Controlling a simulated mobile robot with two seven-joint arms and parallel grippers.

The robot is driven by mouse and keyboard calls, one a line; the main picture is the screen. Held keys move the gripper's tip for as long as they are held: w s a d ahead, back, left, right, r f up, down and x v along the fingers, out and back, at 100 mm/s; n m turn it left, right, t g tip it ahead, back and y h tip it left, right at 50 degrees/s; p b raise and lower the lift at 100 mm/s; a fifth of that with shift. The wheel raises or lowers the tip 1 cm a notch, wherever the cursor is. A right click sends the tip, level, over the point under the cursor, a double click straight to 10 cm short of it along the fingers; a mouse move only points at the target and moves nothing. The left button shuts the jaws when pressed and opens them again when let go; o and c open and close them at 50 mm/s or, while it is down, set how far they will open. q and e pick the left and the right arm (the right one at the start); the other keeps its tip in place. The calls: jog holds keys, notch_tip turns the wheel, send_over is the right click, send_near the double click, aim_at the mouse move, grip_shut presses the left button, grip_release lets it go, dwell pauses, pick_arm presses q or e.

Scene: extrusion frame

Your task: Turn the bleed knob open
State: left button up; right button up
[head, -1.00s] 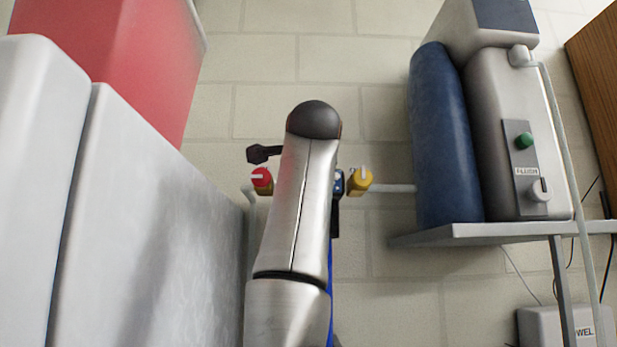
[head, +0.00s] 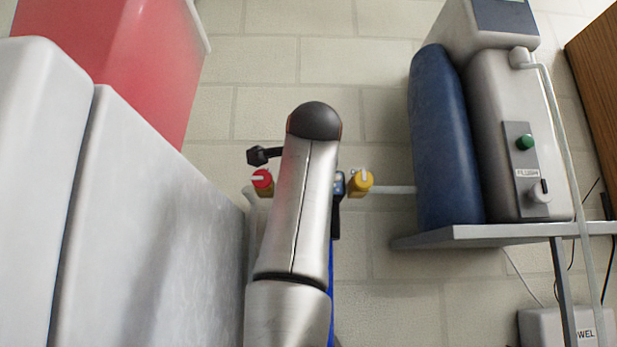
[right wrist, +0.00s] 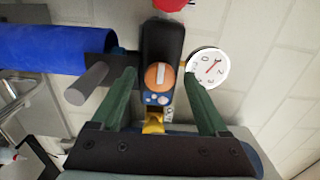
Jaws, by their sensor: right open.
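In the right wrist view my right gripper (right wrist: 161,80) is open, its two green fingers pointing at a round orange knob (right wrist: 158,77) with a white bar across it. The knob sits on a black block, between the fingertips, with gaps on both sides. I cannot read a label naming it as the bleed knob. In the head view my right arm covers that knob and the gripper. My left gripper is not in view.
A white gauge (right wrist: 208,69) with a red needle is close to the right finger. A blue cylinder (right wrist: 50,50) lies at the left. In the head view a black handle (head: 263,155) sticks out left, and a blue tank (head: 443,140) stands on a shelf (head: 500,235).

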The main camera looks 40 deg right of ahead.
jog(key=shift+s+a+f, duration=0.1)
jog(key=shift+s+a, duration=0.25)
pick_arm(q)
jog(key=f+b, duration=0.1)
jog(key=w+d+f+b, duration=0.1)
jog(key=b, duration=0.1)
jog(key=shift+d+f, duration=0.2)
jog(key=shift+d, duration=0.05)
pick_arm(e)
jog(key=v, duration=1.1)
jog(key=shift+s+a, duration=0.15)
jog(key=shift+s, duration=0.05)
